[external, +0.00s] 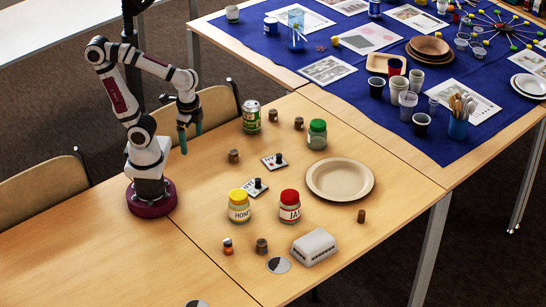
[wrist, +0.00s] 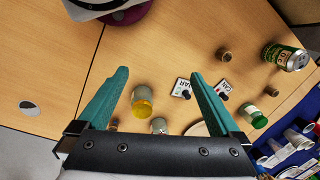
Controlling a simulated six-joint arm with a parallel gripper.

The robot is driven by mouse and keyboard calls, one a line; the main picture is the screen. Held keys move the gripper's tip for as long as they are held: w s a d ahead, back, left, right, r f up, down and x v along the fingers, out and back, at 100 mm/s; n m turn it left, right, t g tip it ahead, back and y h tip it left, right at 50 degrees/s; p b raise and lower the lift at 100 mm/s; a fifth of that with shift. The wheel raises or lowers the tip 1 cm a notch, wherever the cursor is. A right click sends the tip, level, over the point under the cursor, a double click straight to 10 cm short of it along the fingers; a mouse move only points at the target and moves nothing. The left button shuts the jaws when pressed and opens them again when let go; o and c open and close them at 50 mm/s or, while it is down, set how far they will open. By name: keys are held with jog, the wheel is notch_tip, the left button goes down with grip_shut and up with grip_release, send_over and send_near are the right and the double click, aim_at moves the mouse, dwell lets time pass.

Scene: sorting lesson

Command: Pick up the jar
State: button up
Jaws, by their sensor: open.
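Three jars stand upright on the wooden table: a yellow-lidded jar marked HON (external: 239,206), a red-lidded jar marked JA (external: 289,206) and a green-lidded jar (external: 317,135). My gripper (external: 190,135) is open and empty above the table, left of the jars and apart from them. In the wrist view its green fingers (wrist: 160,73) are spread wide. The yellow-lidded jar (wrist: 142,100) shows between them, farther down. The green-lidded jar (wrist: 254,117) is right of the right finger. Two small cards lie between the jars, one reading JAR (wrist: 182,88) and one CAN (wrist: 221,90).
A green can (external: 251,117) stands at the back. Several small brown pieces are scattered about. A blue-covered table (external: 440,145) with cups adjoins. The table's front left is mostly clear.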

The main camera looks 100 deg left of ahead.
aim_at(239, 203)
jog(key=w+d+f+n+h, duration=0.1)
jog(key=w+d+f+n, duration=0.15)
jog(key=w+n, duration=0.45)
jog(key=w+d+f+n+h, duration=0.1)
jog(key=w+d+n, duration=0.3)
jog(key=w, duration=0.5)
jog(key=f, duration=1)
jog(key=s+f, duration=0.1)
jog(key=f, duration=0.4)
jog(key=shift+s+d+f, duration=0.1)
jog(key=shift+d+f, duration=0.2)
jog(key=c, duration=1.3)
jog(key=shift+r, duration=0.15)
